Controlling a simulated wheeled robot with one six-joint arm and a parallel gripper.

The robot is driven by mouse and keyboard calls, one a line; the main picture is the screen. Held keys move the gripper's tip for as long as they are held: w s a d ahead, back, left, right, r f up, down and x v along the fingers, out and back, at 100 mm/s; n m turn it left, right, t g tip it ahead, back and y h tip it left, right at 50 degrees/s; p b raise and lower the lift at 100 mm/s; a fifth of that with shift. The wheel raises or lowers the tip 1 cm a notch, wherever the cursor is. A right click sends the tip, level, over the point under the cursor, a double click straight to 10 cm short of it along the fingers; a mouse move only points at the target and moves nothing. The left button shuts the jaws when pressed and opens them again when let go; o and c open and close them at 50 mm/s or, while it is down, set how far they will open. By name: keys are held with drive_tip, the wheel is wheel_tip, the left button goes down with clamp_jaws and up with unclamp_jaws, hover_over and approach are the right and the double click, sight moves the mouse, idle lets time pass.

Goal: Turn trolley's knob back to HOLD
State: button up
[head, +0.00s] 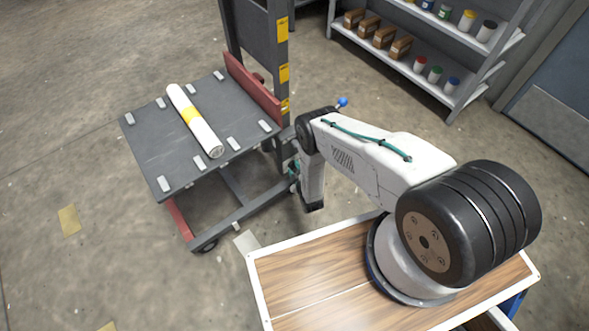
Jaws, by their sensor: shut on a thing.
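The trolley (160,160) stands left of centre in the head view, with a grey deck, a tall dark frame at its back and red side rails. My arm bends down beside the trolley's right side. My gripper (294,168) is small and partly hidden at the wrist, close against the trolley's right side. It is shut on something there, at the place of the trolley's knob. The knob itself and its HOLD mark are hidden, so I cannot tell which way it points.
A blue ball (342,102) shows just behind my arm's elbow. A shelf (440,90) with boxes and cans stands at the back right. The floor at left is mostly clear.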

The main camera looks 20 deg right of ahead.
drive_tip(key=shift+a+n, duration=0.1)
drive_tip(key=shift+n, duration=0.3)
idle(0.3)
drive_tip(key=o, duration=1)
drive_tip(key=v, duration=0.8)
drive_tip(key=shift+f, duration=0.2)
